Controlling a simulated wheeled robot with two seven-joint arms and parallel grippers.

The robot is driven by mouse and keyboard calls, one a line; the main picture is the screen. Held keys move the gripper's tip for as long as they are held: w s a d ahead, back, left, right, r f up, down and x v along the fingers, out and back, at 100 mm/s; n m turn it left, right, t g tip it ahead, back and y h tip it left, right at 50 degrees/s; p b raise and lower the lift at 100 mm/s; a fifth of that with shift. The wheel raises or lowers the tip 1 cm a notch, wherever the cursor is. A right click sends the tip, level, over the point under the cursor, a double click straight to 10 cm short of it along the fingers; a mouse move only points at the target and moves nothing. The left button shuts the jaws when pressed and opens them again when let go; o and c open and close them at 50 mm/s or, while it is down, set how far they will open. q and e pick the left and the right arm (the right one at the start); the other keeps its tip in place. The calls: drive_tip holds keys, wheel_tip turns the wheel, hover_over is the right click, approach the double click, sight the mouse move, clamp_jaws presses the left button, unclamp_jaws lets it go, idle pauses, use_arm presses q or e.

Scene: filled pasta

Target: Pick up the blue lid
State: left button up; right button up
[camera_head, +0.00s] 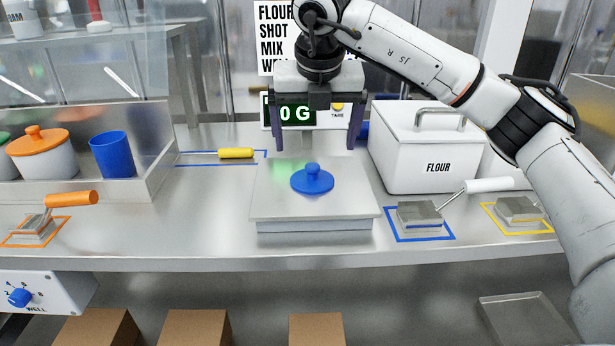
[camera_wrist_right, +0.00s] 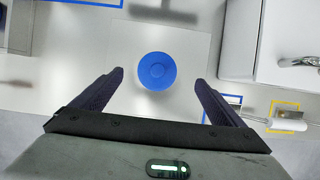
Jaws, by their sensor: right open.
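The blue lid (camera_head: 312,181) is a round disc with a small knob on top. It lies flat on the square metal plate of the scale (camera_head: 281,205). In the right wrist view the lid (camera_wrist_right: 156,71) sits just ahead of the fingertips, roughly midway between them. My right gripper (camera_head: 316,143) is open and empty, pointing down above the lid and apart from it. Its fingers also show in the right wrist view (camera_wrist_right: 158,78), one on each side. My left gripper is not in view.
A white flour bin (camera_head: 410,160) stands close right of the scale. A metal scraper (camera_head: 420,215) lies in a blue outline at right. A blue cup (camera_head: 113,155) and an orange-lidded pot (camera_head: 42,155) stand in a tray at left.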

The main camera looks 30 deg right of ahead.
sight(312, 165)
drive_tip(key=x, duration=0.8)
drive_tip(key=shift+a+f+p, duration=0.15)
drive_tip(key=shift+f+p, duration=0.15)
drive_tip(key=shift+f, duration=0.05)
drive_tip(key=c, duration=1.1)
